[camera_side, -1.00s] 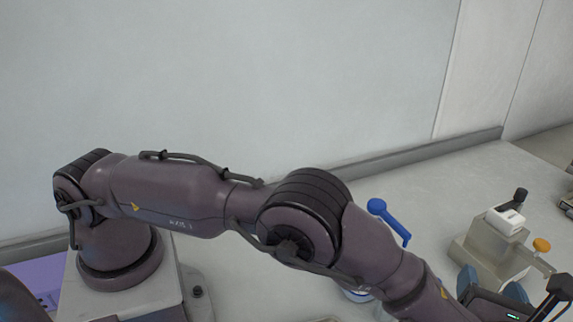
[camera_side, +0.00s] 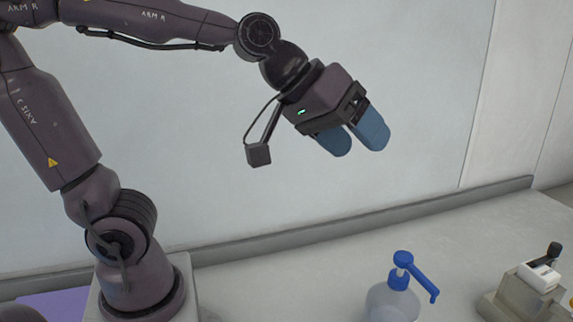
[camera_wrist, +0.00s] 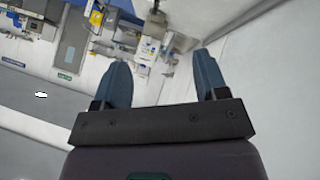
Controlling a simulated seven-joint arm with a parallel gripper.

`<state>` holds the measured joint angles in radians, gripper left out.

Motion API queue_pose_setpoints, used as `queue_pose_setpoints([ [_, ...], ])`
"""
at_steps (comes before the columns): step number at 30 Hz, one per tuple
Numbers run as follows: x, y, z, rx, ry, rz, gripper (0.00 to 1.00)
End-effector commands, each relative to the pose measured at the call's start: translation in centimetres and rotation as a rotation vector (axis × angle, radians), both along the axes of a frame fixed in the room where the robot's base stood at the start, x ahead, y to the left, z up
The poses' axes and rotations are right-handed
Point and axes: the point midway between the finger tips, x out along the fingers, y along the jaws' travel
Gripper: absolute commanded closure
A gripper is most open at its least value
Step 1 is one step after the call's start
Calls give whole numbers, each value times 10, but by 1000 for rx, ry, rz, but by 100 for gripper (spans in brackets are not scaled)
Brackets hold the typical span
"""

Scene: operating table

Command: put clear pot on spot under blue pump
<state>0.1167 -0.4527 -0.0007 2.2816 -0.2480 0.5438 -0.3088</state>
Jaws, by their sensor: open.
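The blue pump (camera_side: 406,272) tops a translucent bottle (camera_side: 392,303) at the bottom of the side view, right of centre; the bottle's base is cut off by the frame edge. The clear pot and the spot under the pump are not visible in either view. My gripper (camera_side: 360,143) is raised high above the table in front of the wall, up and to the left of the pump. Its two blue fingers are apart with nothing between them. The wrist view also shows the spread, empty fingers (camera_wrist: 161,65).
A beige device (camera_side: 522,305) with a white block and a black knob stands on the table right of the pump. A wall with a grey skirting (camera_side: 330,246) runs behind the table. The wrist view faces room equipment (camera_wrist: 145,45), not the tabletop.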

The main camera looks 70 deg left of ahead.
Motion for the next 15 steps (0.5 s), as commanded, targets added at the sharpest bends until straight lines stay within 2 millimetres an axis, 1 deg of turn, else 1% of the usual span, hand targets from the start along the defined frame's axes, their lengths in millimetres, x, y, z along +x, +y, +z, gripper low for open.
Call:
queue_pose_setpoints([
  [1,-27,15,-9,100,34,-47,34],
  [3,-58,31,-24,226,97,-114,34],
  [6,-89,48,-40,348,170,-182,34],
  [8,-100,54,-46,390,200,-208,34],
  [10,-108,57,-50,419,220,-225,34],
  [15,-110,59,-51,427,229,-233,34],
])
